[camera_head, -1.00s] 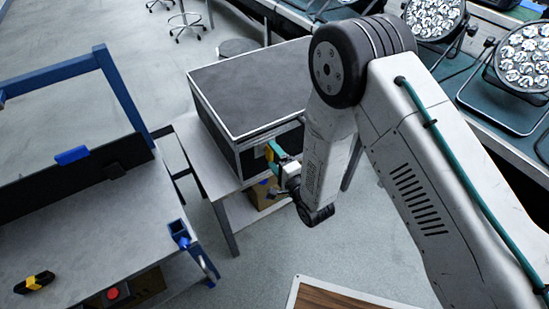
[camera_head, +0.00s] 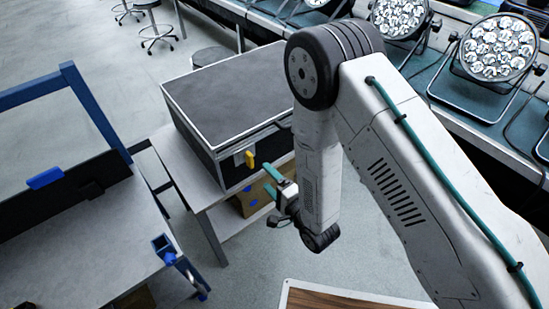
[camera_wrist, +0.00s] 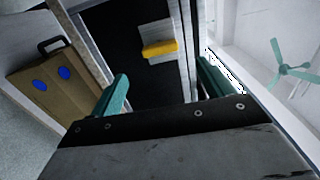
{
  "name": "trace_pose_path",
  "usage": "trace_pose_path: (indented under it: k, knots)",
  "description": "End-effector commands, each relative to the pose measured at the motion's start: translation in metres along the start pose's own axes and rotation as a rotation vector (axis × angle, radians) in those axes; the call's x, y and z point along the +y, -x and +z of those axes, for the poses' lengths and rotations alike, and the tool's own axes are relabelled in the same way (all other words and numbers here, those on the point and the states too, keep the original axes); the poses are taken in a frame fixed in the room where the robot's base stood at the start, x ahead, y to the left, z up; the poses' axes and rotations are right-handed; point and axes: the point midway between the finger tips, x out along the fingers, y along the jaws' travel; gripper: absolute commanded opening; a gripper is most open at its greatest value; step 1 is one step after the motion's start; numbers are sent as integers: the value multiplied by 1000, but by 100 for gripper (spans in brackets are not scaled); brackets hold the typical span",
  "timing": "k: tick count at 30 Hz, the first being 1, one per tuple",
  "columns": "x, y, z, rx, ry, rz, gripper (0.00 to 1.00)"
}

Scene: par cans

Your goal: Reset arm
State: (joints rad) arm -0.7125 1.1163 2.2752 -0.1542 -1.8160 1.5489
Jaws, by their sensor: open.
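My gripper (camera_head: 274,203) is in front of the black case and a little apart from it. Its two teal fingers are spread, with nothing between them; they also show in the wrist view (camera_wrist: 160,88). The black case (camera_head: 225,90) with pale metal edges sits on a grey table. A yellow latch (camera_head: 249,159) is on the case's front face, and it shows between and beyond the fingers in the wrist view (camera_wrist: 160,48). My wrist hides part of the floor.
The grey table (camera_head: 215,225) holds the case, with a brown box (camera_head: 250,198) on its lower shelf. A blue-framed workbench (camera_head: 75,250) stands left. Par cans (camera_head: 497,47) stand on the long bench at right. A wood-topped surface (camera_head: 340,300) is at the bottom.

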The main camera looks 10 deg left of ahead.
Motion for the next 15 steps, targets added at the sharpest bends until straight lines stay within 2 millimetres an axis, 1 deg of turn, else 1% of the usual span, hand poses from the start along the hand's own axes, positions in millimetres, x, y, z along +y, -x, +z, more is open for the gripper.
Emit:
trace_pose_path:
  k: [6,8,11,12,15]
  knots:
    - [0,0,0,0,12,0,80]
    - [6,0,0,-1,49,27,80]
    - [33,3,0,-11,143,160,80]
    - [49,8,0,-22,192,241,80]
    - [88,27,0,-74,327,475,80]
